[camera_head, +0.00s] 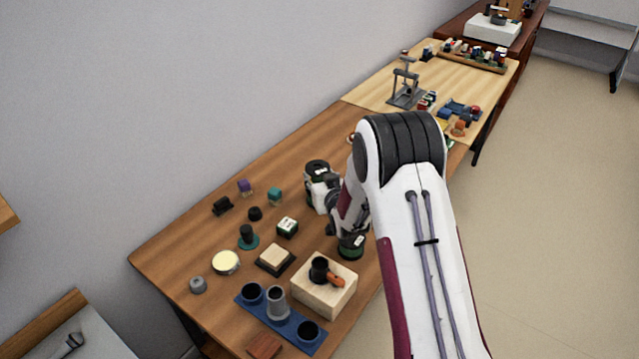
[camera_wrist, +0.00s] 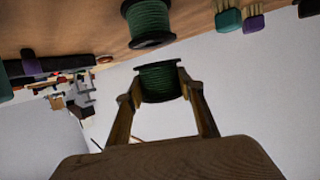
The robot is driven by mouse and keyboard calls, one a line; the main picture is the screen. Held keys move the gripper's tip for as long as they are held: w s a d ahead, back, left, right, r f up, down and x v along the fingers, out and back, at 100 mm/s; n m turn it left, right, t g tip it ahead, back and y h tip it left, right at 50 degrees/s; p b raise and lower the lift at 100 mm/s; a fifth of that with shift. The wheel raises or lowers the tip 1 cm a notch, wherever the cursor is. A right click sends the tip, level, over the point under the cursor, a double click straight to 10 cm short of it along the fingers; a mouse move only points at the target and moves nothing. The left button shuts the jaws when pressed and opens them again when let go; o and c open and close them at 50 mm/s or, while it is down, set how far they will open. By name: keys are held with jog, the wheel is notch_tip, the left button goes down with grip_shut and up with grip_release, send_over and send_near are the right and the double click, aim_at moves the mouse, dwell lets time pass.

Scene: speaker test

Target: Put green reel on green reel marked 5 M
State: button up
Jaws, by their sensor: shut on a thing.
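In the wrist view a green reel (camera_wrist: 160,84) with dark flanges is clamped between the two fingers of my gripper (camera_wrist: 158,78). It is clear of the table, with pale wall behind it. A second green reel (camera_wrist: 149,20) stands on the table, close to the held one but apart from it. In the head view my gripper (camera_head: 334,207) is partly hidden by my arm. A dark round green-ringed reel (camera_head: 317,167) shows behind it, and a green reel (camera_head: 351,247) shows near the table's front edge. No 5 M marking is readable.
Purple (camera_head: 244,187) and teal (camera_head: 275,195) pieces lie farther back. The wall bounds the back.

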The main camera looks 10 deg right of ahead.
jog(key=shift+f, duration=1.25)
jog(key=shift+f, duration=0.1)
jog(key=o, duration=1.2)
jog(key=shift+c, duration=0.2)
jog(key=shift+s, duration=0.1)
jog(key=v, duration=1.2)
jog(key=shift+r, duration=0.35)
